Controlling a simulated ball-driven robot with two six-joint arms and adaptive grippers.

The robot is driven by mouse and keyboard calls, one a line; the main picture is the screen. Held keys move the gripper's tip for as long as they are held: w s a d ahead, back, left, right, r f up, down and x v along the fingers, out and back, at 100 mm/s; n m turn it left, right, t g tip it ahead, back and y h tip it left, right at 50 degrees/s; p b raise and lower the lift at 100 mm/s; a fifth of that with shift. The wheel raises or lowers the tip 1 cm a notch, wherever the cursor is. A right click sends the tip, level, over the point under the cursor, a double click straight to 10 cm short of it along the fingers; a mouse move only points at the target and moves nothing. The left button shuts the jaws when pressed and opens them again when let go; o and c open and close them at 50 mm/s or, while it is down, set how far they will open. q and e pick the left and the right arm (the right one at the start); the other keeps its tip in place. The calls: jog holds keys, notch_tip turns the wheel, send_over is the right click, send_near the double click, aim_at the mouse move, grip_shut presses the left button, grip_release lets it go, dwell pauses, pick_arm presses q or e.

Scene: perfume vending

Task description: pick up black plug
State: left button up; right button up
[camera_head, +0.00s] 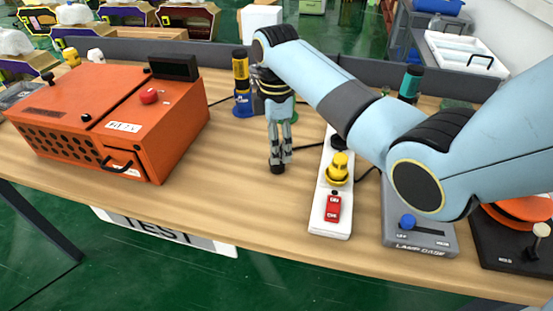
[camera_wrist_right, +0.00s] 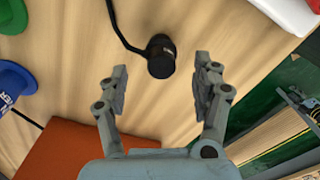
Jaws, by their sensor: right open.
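The black plug (camera_head: 277,169) stands on the wooden table just below my right gripper (camera_head: 280,158). In the right wrist view the plug (camera_wrist_right: 161,58) is a short black cylinder with a black cord (camera_wrist_right: 122,36) running off toward the top. My right gripper (camera_wrist_right: 162,75) is open and points down, with one finger to each side of the plug and visible gaps between. The fingers partly overlap the plug in the head view. My left gripper is not in view.
A white power strip (camera_head: 321,214) with a yellow plug (camera_head: 338,170) and red switch (camera_head: 333,207) lies to the right. An orange box (camera_head: 180,129) stands left. A grey lamp base (camera_head: 422,233) is further right. Table between box and strip is mostly clear.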

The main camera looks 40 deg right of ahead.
notch_tip(320, 180, down, 4)
jog(key=shift+s+d, duration=0.1)
jog(key=shift+f, duration=0.2)
jog(key=c, duration=1)
jog(key=shift+c, duration=1.3)
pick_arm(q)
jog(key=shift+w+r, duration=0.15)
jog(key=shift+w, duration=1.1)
